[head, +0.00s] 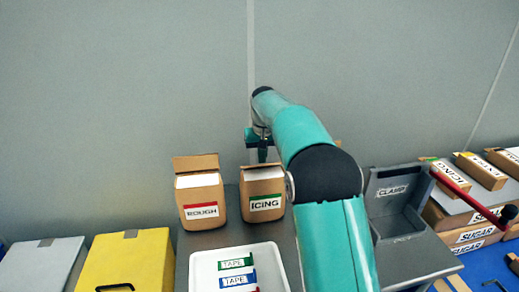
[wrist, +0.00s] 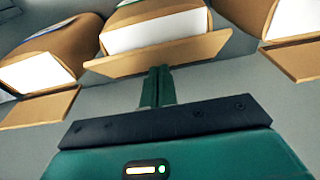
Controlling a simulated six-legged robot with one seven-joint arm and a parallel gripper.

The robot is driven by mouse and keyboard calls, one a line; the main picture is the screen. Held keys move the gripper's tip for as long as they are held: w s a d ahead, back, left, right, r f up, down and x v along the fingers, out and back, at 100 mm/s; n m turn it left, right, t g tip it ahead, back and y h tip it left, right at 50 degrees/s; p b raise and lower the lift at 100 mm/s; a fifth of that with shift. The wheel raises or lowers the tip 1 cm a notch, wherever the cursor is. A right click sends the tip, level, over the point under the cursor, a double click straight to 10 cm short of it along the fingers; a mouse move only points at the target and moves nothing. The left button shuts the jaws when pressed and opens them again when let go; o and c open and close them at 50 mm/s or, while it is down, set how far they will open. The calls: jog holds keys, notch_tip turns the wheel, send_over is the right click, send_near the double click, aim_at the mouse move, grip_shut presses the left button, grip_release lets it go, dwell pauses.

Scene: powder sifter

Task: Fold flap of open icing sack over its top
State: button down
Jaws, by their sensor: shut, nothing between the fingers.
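The icing sack (head: 262,203) is a brown block with a green-topped ICING label. It stands upright beside the ROUGH sack. Its pale top is open, and its brown flap (head: 263,172) stands up at the back edge. In the wrist view the flap (wrist: 160,54) is a board running along the white top (wrist: 155,31). My gripper (head: 262,155) points down just above and behind the flap. In the wrist view its two green fingers (wrist: 158,72) are together and empty, with their tips at the flap's outer edge. I cannot tell whether they touch it.
The ROUGH sack (head: 201,205) stands close on the left, its flap also up. A white tray (head: 200,281) with tape labels lies in front. A grey CLAMP bin (head: 398,222) stands right.

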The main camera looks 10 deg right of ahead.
jog(key=shift+s, duration=1.45)
jog(key=shift+w+r, duration=0.55)
jog(key=shift+r, duration=0.25)
jog(key=shift+w+r, duration=0.45)
jog(key=shift+r, duration=0.25)
jog(key=shift+f, duration=0.35)
jog(key=shift+f, duration=0.35)
jog(key=shift+f, duration=0.35)
jog(key=shift+f, duration=0.35)
